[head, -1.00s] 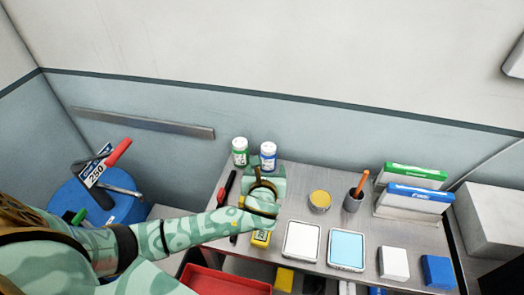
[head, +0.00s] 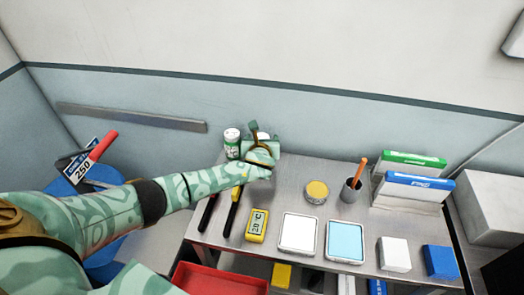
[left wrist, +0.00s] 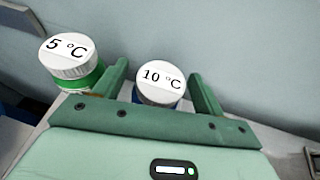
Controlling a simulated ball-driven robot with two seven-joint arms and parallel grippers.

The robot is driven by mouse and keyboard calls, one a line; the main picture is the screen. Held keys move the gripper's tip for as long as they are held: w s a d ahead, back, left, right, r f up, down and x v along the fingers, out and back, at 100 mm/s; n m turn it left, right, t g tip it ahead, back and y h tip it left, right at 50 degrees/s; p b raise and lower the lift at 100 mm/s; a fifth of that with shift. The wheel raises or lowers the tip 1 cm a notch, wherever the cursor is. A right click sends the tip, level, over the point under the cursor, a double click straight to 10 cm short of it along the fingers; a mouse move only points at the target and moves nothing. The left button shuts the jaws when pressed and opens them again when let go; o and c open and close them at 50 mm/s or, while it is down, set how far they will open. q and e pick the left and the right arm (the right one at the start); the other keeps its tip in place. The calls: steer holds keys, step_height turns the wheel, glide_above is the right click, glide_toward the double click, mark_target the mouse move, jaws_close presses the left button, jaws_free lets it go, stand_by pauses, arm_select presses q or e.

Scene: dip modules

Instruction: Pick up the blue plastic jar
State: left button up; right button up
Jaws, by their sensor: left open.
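The blue plastic jar has a white lid marked 10 °C (left wrist: 160,85). In the left wrist view it stands between the two fingers of my left gripper (left wrist: 161,88), with only a little of its blue body showing below the lid. In the head view the left gripper (head: 262,143) covers nearly all of the jar at the back left of the table. The gripper is open, one finger on each side of the jar; I cannot tell whether either touches it. My right gripper is not in view.
A green jar (head: 231,144) with a white lid marked 5 °C (left wrist: 70,55) stands close to the left of the gripper. The wall is just behind. A yellow timer-like device (head: 257,224), trays and a pen cup (head: 351,190) stand on the metal table (head: 290,180).

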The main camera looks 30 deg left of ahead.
arm_select(q)
steer(key=shift+s+r, duration=0.1)
steer(key=shift+c, duration=0.5)
steer(key=c, duration=1)
steer(key=shift+c, duration=0.3)
steer(key=shift+r, duration=0.1)
